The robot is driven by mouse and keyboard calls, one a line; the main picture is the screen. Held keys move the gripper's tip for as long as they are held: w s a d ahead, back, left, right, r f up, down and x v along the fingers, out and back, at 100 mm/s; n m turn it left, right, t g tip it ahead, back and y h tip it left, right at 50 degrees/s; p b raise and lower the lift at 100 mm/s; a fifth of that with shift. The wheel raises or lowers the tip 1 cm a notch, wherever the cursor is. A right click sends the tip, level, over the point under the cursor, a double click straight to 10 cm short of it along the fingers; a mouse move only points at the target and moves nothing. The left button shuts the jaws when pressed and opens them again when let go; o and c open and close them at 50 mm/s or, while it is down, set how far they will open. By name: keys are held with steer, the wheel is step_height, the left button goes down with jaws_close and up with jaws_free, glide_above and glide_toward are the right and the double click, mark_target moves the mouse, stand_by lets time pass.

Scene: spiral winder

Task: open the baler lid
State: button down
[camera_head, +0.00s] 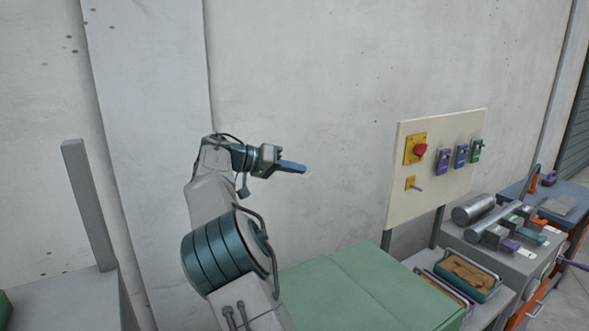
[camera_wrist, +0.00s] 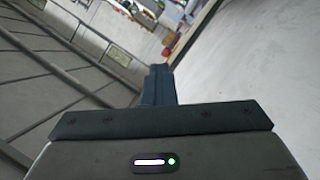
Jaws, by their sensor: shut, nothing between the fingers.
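A green, flat-topped panel (camera_head: 350,287) lies at the bottom middle of the head view. It has a seam across it and looks like a closed lid, though I cannot tell for sure that it is the baler's. My gripper (camera_head: 293,167) is up in the air above and behind this panel, apart from it, pointing right. Its blue fingers are together and empty; they also show in the wrist view (camera_wrist: 158,85). No handle on the green panel can be made out, and its front is cut off by the frame.
A cream control board (camera_head: 440,185) with a red button (camera_head: 420,150) and several coloured locks stands right of my gripper. Behind the panel is a bare concrete wall (camera_head: 330,80). A grey bench (camera_head: 500,250) with tools is at right. A grey post (camera_head: 88,205) stands at left.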

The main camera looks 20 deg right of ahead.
steer(key=c, duration=2.1)
jaws_free()
steer(key=shift+c, duration=0.2)
steer(key=o, duration=0.7)
steer(key=shift+o, duration=0.2)
steer(key=s+p+v, duration=0.1)
steer(key=v, duration=1.2)
steer(key=shift+w+a, duration=0.4)
steer(key=shift+w, duration=0.1)
steer(key=shift+r, duration=0.1)
